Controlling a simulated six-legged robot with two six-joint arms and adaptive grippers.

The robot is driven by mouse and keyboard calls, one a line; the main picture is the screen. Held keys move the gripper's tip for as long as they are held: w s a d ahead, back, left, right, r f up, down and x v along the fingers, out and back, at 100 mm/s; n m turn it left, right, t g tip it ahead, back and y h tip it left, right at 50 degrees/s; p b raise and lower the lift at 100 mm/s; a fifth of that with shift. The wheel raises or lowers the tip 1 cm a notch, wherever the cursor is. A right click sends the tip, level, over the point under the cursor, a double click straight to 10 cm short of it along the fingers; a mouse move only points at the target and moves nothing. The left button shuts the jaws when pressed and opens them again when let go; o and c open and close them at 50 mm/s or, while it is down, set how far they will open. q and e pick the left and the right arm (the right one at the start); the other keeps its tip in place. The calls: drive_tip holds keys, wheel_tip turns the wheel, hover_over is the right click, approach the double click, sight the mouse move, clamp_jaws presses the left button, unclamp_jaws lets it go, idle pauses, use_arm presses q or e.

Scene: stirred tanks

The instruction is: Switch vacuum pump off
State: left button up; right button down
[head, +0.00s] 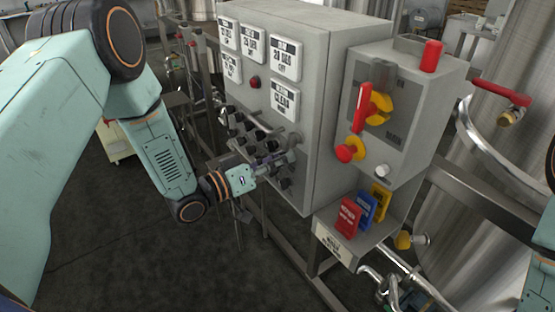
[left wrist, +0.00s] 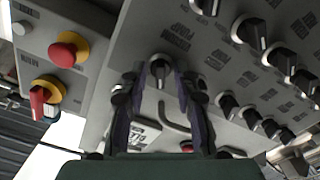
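A grey control cabinet (head: 312,110) carries several black rotary knobs with white pointer lines on its left face. In the left wrist view one such knob (left wrist: 160,66) sits between and just beyond my left gripper's fingertips. My left gripper (head: 276,164) is at the lower right of the knob group. In the left wrist view the left gripper (left wrist: 160,85) has its two fingers apart, with no clear contact on the knob. My right gripper is out of view.
A side box (head: 392,120) on the cabinet bears a red-handled yellow switch (head: 371,103) and a red push button (head: 346,153). A tag tray (head: 335,243) with coloured tags sits below. A bar handle (head: 290,138) is close to the gripper. Steel tanks (head: 480,190) stand right.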

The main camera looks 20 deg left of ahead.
use_arm(q)
drive_tip(key=v, duration=1.2)
idle(0.4)
drive_tip(key=shift+f, duration=0.1)
idle(0.4)
